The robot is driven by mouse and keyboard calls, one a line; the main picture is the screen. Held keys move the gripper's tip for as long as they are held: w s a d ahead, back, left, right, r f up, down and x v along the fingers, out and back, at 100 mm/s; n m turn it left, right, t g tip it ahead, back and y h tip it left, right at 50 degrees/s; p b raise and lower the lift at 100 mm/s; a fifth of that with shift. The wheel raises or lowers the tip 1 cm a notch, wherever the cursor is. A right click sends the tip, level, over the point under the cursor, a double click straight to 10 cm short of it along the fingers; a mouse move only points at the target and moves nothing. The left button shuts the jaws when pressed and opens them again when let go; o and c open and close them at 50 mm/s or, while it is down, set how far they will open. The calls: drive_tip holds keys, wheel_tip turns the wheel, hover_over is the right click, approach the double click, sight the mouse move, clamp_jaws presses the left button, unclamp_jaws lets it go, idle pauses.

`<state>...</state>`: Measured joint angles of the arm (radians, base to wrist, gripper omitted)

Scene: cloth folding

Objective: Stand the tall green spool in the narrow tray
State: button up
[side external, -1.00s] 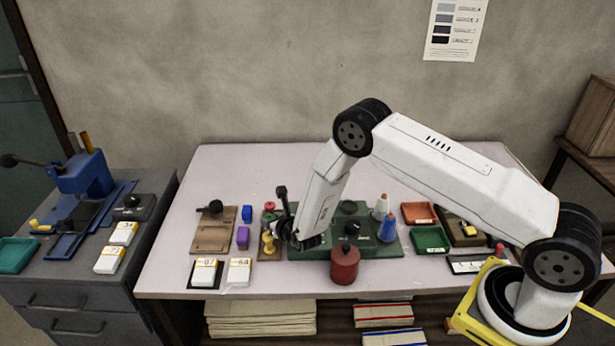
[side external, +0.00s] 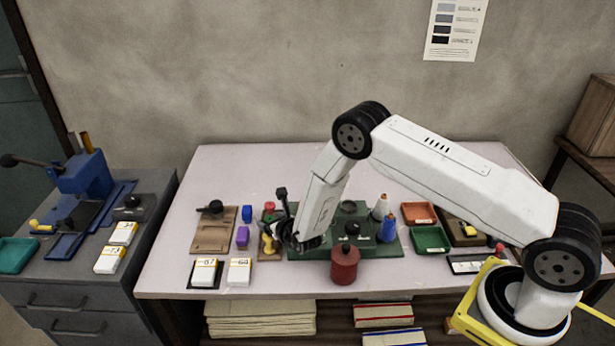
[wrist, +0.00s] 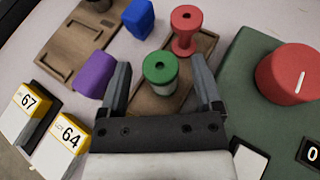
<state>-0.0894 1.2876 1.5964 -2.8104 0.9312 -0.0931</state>
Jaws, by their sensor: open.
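The green spool (wrist: 160,68) shows from above in the wrist view, with a green top and a paler lower body. It looks upright on the brown narrow tray (wrist: 204,48), though its foot is partly hidden. My gripper (wrist: 160,64) is open, with one finger on each side of the spool and gaps visible. A red spool (wrist: 186,30) stands at the tray's far end. In the side view my gripper (side external: 290,238) is low beside the tray. A yellowish upright shape (side external: 267,243) shows there; I cannot tell if it is the same spool.
Left of the tray are a purple block (wrist: 95,74), a blue block (wrist: 138,18) and numbered cards (wrist: 65,138). To the right is a green board (wrist: 250,85) with a round red container (wrist: 290,72); white (side external: 381,207) and blue (side external: 388,229) cones stand on its right side.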

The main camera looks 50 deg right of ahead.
drive_tip(key=shift+r, duration=0.15)
drive_tip(key=v, duration=1.2)
idle(0.7)
drive_tip(key=s+d+r+m+g+h, duration=0.6)
drive_tip(key=s+d+r+m+g, duration=0.5)
drive_tip(key=m, duration=0.5)
drive_tip(key=s+a+r+m+y, duration=0.4)
drive_tip(key=s+a+m+y, duration=0.4)
drive_tip(key=m, duration=0.9)
drive_tip(key=shift+s+r+m+y, duration=0.25)
drive_tip(key=shift+r+m+y, duration=0.05)
drive_tip(key=shift+r+m, duration=0.1)
